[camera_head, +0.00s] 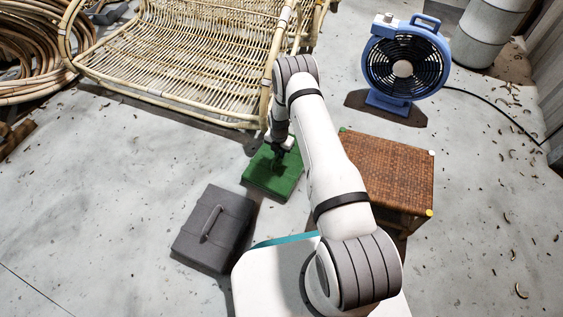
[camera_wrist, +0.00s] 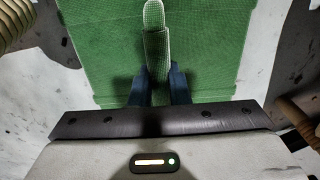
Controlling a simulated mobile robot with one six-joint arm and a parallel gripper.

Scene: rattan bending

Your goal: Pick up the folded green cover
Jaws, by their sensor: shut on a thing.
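The folded green cover (camera_head: 268,181) lies on the concrete floor in the head view, between the rattan seat and a grey case. It looks like a flat, roughly square green block. My gripper (camera_head: 278,152) points down over its far part. In the wrist view the green cover (camera_wrist: 210,60) fills the middle. My gripper's dark fingers (camera_wrist: 157,88) are shut on a raised green strip of the cover, with a pale mesh-like upper end. The fingertips are partly hidden by that strip. I cannot tell whether the cover is clear of the floor.
A rattan seat (camera_head: 185,55) stands just behind the cover. A grey case (camera_head: 214,228) lies at the front left, and a woven stool (camera_head: 388,170) stands at the right. A blue fan (camera_head: 405,65) is at the back right. Open floor lies to the left.

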